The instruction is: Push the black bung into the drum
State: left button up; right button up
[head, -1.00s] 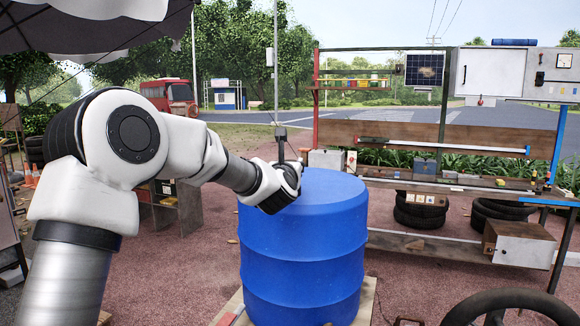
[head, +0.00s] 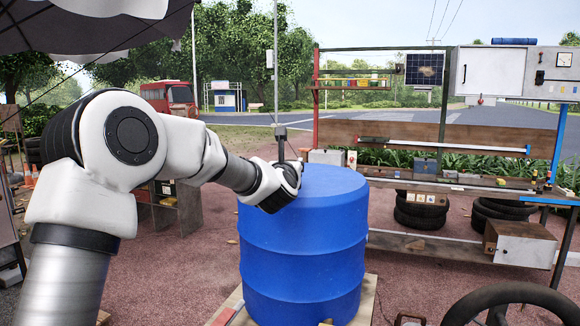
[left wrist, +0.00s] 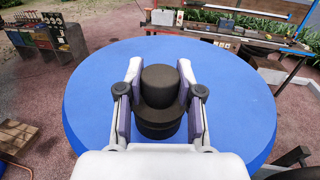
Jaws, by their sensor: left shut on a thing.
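The blue drum (head: 303,245) stands upright in the middle of the head view. Its flat blue top (left wrist: 230,95) fills much of the left wrist view. The black bung (left wrist: 161,88) is a stepped round plug, upright between my left fingers. A dark ring shows just below it at the drum top; I cannot tell whether the bung is seated in it or above it. My left gripper (left wrist: 160,95) is shut on the bung, over the drum top. In the head view my left wrist hides the bung and the fingers. My right gripper is in neither view.
The drum stands on a wooden pallet (head: 366,300). A workbench rack (head: 440,135) with a white box, tools and tyres beneath it stands behind right. A dark steering wheel (head: 515,293) is at the lower right. A shelf unit (head: 175,210) stands behind my left arm.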

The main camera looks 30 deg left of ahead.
pick_arm(q)
jog(key=shift+f+b, duration=0.45)
jog(key=shift+b, duration=0.05)
jog(key=o, duration=1.2)
jog(key=v, duration=1.2)
jog(key=shift+d, duration=0.1)
